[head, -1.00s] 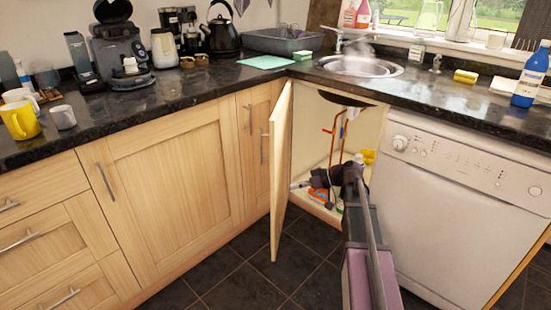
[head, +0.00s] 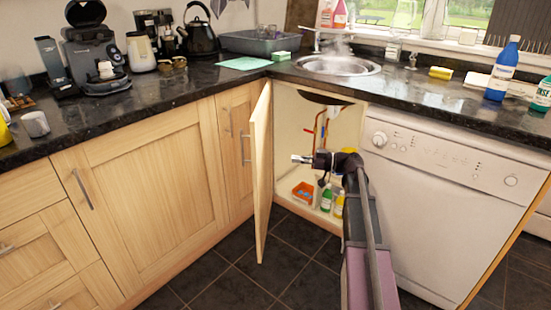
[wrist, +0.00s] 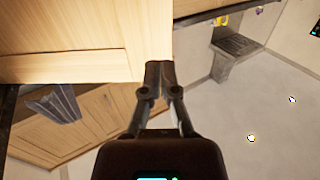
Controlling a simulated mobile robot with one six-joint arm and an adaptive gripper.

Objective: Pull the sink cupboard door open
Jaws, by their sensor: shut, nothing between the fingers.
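The sink cupboard door (head: 261,175) is light wood and stands partly open, swung out from the corner under the sink. Its bar handle (head: 245,148) is on the outer face, left of the door edge. My gripper (head: 298,159) is in front of the cupboard opening, right of the door, on its inner side, pointing left. Its fingers are shut and empty. In the wrist view, the fingertips (wrist: 158,70) are together near the edge of a wooden panel (wrist: 85,35), apparently the door. I cannot tell whether they touch it.
The cupboard interior (head: 296,140) shows pipes, bottles (head: 327,198) and an orange box (head: 303,191). The white dishwasher (head: 440,205) stands close on the right of my arm. A closed wooden cupboard (head: 140,190) is on the left. Dark tiled floor (head: 285,255) is clear before the door.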

